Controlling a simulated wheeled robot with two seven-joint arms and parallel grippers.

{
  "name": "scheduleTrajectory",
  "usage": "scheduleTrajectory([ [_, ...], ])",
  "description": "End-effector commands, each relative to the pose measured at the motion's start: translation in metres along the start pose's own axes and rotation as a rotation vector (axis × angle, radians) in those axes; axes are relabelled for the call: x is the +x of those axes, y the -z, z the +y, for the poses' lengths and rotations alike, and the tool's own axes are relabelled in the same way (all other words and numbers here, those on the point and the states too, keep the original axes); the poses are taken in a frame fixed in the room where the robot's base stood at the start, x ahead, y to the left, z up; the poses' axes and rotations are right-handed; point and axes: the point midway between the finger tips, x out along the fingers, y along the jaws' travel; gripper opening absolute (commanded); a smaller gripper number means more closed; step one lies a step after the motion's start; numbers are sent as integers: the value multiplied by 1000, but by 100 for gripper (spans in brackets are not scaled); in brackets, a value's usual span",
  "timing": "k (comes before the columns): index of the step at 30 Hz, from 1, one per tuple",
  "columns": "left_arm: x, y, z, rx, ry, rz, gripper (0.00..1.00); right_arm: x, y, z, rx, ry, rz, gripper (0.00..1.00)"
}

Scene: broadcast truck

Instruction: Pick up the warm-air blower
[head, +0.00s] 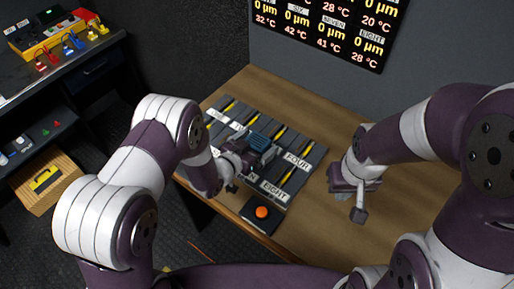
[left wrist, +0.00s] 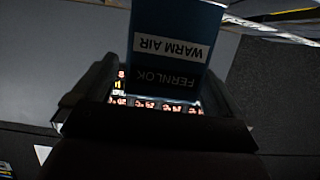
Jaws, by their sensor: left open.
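The warm-air blower shows as a small blue body (head: 262,141) above the dark slotted panel in the head view. In the left wrist view the blower (left wrist: 174,45) fills the upper middle, with its labels "WARM AIR" and "FERNLOK" upside down. My left gripper (head: 243,158) is at the blower, with its jaws open and one finger on each side of it in the left wrist view. Whether the fingers touch it cannot be told. My right gripper (head: 354,190) is apart, over the table to the right; its jaw opening is unclear.
The dark panel (head: 309,150) has several labelled bays with yellow strips and lies on the wooden table (head: 310,230). An orange button (head: 262,212) on a dark box is at the front edge. A readout display (head: 335,25) hangs behind. A bench (head: 85,55) with tools stands at left.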

Motion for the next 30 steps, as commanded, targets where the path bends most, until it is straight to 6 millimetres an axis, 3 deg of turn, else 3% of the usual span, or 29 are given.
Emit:
scheduleTrajectory([
  [7, 4, -1, 0, -1, 1, -2, 100, 0, 0, 0, 0, 0, 0, 0],
  [12, 4, -1, 0, -1, 1, -1, 45, 0, 0, 0, 0, 0, 0, 0],
  [15, 4, 1, 0, 0, 1, 2, 21, 0, 0, 0, 0, 0, 0, 0],
  [24, 2, 7, 0, 0, 1, 2, 21, 1, 0, 0, 0, 0, 0, 0],
  [30, -7, 39, -1, 2, 2, 7, 21, 7, -1, 0, 0, 0, 0, 0],
])
